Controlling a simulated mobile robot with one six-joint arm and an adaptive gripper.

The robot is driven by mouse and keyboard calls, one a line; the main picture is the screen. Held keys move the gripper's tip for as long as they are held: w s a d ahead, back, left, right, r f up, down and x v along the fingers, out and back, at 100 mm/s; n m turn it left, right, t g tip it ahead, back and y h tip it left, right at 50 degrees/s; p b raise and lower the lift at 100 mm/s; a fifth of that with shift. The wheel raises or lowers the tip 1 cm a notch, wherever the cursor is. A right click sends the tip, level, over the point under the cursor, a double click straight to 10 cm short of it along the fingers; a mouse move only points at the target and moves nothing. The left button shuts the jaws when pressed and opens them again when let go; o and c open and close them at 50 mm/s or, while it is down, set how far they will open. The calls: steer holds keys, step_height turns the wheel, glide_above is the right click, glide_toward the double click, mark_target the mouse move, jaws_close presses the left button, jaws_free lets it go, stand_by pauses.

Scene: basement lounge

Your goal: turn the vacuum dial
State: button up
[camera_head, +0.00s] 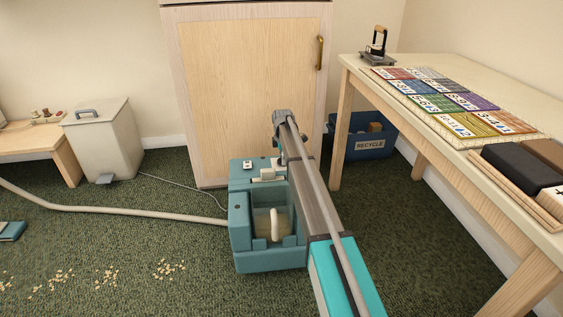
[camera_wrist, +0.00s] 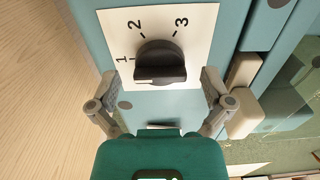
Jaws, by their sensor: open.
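The vacuum (camera_head: 242,235) is a teal box on the green carpet in front of the wooden cabinet. In the wrist view its dial (camera_wrist: 160,62) is a dark round knob with a raised grip bar, on a white plate (camera_wrist: 203,20) marked 1, 2 and 3. I cannot tell which number it points at. My gripper (camera_wrist: 161,87) is open and empty, its fingers spread on either side below the dial, apart from it as pictured. In the head view my arm crosses in front of the vacuum's right side, and I cannot make out the fingertips or the dial there.
Cream parts (camera_wrist: 243,95) sit right of the dial plate. The wooden cabinet (camera_head: 245,85) stands close behind the vacuum. A table (camera_head: 343,120) with coloured cards is on the right, a blue recycle bin (camera_head: 362,147) beneath it. A pale hose (camera_head: 120,211) runs left across the carpet.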

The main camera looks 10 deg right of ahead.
steer(key=shift+c, duration=0.3)
steer(key=c, duration=1.1)
steer(key=shift+a, duration=0.2)
steer(key=shift+d, duration=0.15)
